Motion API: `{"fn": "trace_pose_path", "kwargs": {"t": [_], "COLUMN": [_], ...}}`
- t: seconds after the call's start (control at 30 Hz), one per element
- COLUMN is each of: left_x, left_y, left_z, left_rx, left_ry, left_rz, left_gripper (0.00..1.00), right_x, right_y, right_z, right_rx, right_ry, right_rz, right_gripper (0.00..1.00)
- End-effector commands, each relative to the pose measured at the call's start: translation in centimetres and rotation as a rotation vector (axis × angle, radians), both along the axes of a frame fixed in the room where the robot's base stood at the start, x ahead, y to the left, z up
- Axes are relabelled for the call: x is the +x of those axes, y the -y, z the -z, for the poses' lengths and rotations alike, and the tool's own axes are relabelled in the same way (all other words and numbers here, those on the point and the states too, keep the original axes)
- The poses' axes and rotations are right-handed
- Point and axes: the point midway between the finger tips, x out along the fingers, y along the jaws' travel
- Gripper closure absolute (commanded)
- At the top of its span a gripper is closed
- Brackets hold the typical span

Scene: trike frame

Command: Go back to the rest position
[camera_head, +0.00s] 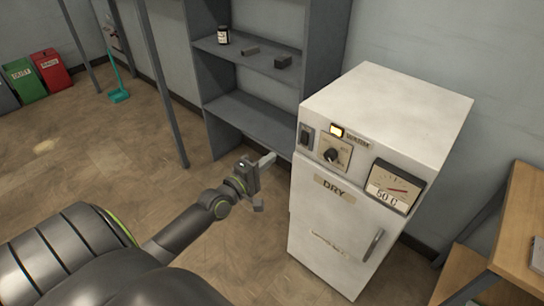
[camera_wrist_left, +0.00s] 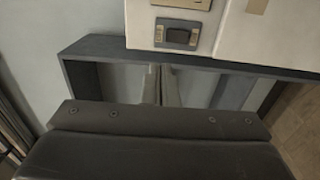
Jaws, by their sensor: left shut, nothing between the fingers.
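My left gripper (camera_head: 268,160) reaches in from the lower left in the head view. It is shut and empty, in the air in front of the shelf and just left of the white drying oven (camera_head: 335,245). In the left wrist view its two fingers (camera_wrist_left: 160,84) stand close together with nothing between them. The oven's dark rocker switch (camera_wrist_left: 180,36) shows just beyond them. In the head view the oven door, marked DRY, looks closed, its lamp (camera_head: 336,131) glows yellow and its gauge (camera_head: 393,187) reads 50 C. My right gripper is not in view.
A wooden table (camera_head: 522,225) stands at the right. Green (camera_head: 25,80) and red (camera_head: 51,70) bins are far left. Open floor lies left of the shelf, past a grey post.

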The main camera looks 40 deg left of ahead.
Motion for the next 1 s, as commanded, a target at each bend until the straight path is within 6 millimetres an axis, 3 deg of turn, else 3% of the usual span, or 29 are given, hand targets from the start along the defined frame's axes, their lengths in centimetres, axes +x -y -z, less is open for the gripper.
{"fn": "trace_pose_path", "kwargs": {"t": [0.47, 0.57, 0.67, 0.77, 0.87, 1.0], "left_x": [0.0, -0.1, -0.6, -2.0, -4.8, -10.2], "left_y": [0.0, -0.3, -1.2, -2.4, -3.2, -3.3], "left_z": [0.1, 1.3, 5.1, 11.4, 18.7, 28.0], "left_rx": [0.001, 0.026, 0.116, 0.27, 0.452, 0.689], "left_ry": [-0.001, -0.023, -0.098, -0.225, -0.384, -0.605], "left_rz": [0.0, -0.012, -0.044, -0.073, -0.071, 0.0], "left_gripper": [1.0, 1.0, 1.0, 1.0, 1.0, 1.0], "right_x": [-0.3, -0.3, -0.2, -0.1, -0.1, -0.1], "right_y": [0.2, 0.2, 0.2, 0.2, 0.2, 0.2], "right_z": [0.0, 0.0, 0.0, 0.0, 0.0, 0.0], "right_rx": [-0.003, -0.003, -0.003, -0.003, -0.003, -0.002], "right_ry": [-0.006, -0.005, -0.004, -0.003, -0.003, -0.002], "right_rz": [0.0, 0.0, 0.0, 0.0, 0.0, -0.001], "right_gripper": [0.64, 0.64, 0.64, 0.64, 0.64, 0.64]}}
